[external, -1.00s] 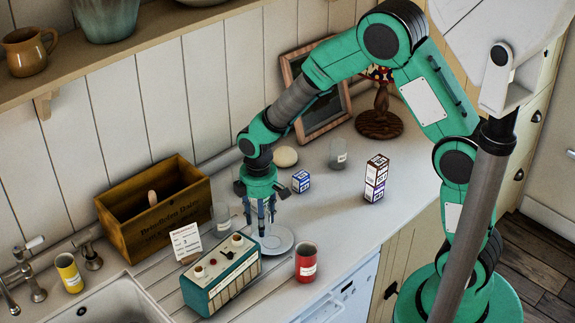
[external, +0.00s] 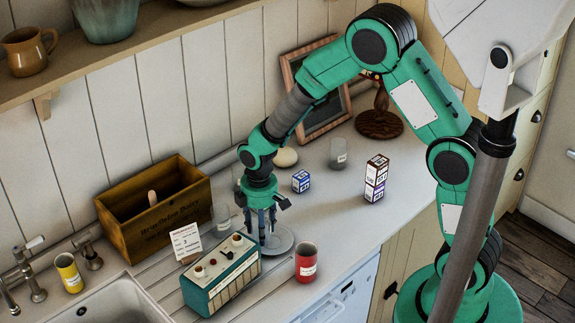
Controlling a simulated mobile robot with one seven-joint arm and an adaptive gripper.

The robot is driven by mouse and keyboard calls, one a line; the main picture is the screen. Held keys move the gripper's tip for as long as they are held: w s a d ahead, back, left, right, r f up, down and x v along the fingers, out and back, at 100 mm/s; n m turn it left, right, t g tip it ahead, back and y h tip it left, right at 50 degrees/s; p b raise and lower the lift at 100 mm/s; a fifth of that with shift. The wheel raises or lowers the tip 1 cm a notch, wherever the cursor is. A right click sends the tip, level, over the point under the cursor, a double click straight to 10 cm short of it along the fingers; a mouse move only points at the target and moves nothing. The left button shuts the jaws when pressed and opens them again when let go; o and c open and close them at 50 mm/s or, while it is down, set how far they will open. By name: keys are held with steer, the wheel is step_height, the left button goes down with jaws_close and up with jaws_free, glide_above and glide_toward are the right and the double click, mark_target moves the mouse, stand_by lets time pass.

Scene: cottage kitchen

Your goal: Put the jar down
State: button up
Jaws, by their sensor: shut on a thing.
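My gripper (external: 266,238) points down over the worktop, just behind the teal radio-like box. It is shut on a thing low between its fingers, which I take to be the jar. The fingers and the small picture hide its shape, so I cannot tell whether it touches anything below. A grey saucer (external: 284,246) lies at the fingertips, partly hidden by them. A clear glass (external: 221,217) stands to the left of my gripper. A grey, labelled glass container (external: 338,154) stands apart, further back to the right.
The teal box (external: 222,277), a small card (external: 186,241) and a red can (external: 305,263) stand close around my gripper. A wooden crate (external: 160,225) is at left. A blue box (external: 301,181) and a tall carton (external: 376,179) stand right. Worktop between saucer and carton is clear.

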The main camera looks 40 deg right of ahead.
steer(key=shift+f, duration=0.6)
steer(key=o, duration=1.2)
steer(key=shift+o, duration=0.2)
steer(key=shift+r, duration=0.1)
step_height(320, 180, up, 13)
steer(key=p, duration=0.1)
steer(key=shift+r, duration=0.15)
